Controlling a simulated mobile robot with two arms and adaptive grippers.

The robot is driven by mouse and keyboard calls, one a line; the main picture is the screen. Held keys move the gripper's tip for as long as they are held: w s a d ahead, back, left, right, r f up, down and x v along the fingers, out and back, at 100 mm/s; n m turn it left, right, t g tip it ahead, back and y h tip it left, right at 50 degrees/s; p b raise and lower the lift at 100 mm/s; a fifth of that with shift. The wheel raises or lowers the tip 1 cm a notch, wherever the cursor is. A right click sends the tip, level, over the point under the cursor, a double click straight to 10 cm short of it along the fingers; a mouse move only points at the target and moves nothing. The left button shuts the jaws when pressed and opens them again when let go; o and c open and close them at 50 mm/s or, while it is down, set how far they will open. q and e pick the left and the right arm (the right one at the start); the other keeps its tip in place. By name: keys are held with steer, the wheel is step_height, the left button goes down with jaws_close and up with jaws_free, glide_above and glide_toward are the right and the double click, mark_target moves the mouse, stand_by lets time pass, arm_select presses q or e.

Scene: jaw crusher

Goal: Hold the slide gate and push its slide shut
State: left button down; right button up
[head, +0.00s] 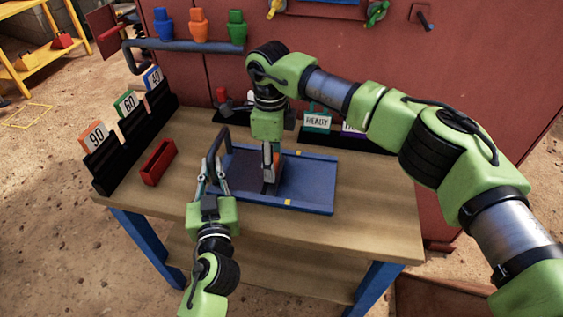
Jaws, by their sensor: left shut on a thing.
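The slide gate is a blue flat frame (315,180) with raised rims and small yellow marks, lying on the wooden table. A dark upright loop handle (214,146) stands at its left end. My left gripper (212,172) comes up from the front and is shut on this handle; its two fingers show at either side of the handle's lower part. My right gripper (270,178) points down over the middle of the frame, beside a dark upright part there. Its fingertips are low in the frame, and whether they are open or shut is unclear.
Number cards 90, 60 and 40 stand in black holders at the table's left, near a red tray (158,163). A red machine wall (350,60) closes the back. The table's front right is clear.

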arm_select(q)
steer(key=shift+d, duration=0.25)
arm_select(e)
steer(key=shift+a+r, duration=0.1)
steer(key=shift+a, duration=0.1)
steer(key=o, duration=1.6)
steer(key=shift+c, duration=0.2)
arm_select(q)
steer(key=shift+a, duration=0.1)
arm_select(e)
steer(key=shift+o, duration=0.2)
steer(key=shift+d, duration=0.1)
arm_select(q)
steer(key=shift+a, duration=0.15)
arm_select(e)
step_height(320, 180, up, 12)
arm_select(q)
steer(key=c, duration=2)
jaws_free()
